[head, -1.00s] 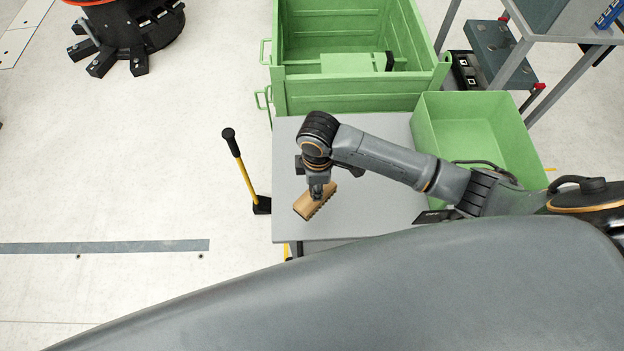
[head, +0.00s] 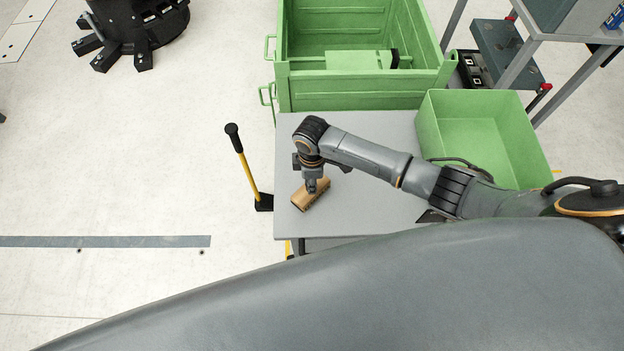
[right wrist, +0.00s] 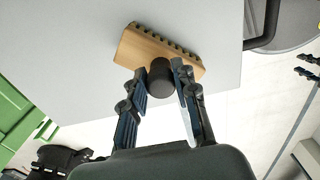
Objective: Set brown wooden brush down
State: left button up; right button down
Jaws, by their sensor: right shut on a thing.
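The brown wooden brush (head: 312,197) is at the left part of the grey table (head: 375,215), near its left edge. It shows close up in the right wrist view (right wrist: 140,47), a wooden block with a row of dark notches or tufts along one side and a dark round handle (right wrist: 160,78). My right gripper (head: 312,186) points down over the brush. In the right wrist view its two fingers (right wrist: 161,82) are shut on the dark handle. I cannot tell whether the brush touches the tabletop. My left gripper is not in view.
A large green crate (head: 350,103) stands behind the table. A smaller green bin (head: 490,135) is at the right. A yellow-handled tool (head: 247,175) stands on the floor by the table's left edge. The tabletop around the brush is clear.

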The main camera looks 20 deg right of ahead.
jog(key=c, duration=1)
grip_release()
jog(key=shift+f, duration=0.1)
jog(key=shift+c, duration=0.2)
notch_tip(320, 180, up, 12)
jog(key=shift+p, duration=0.45)
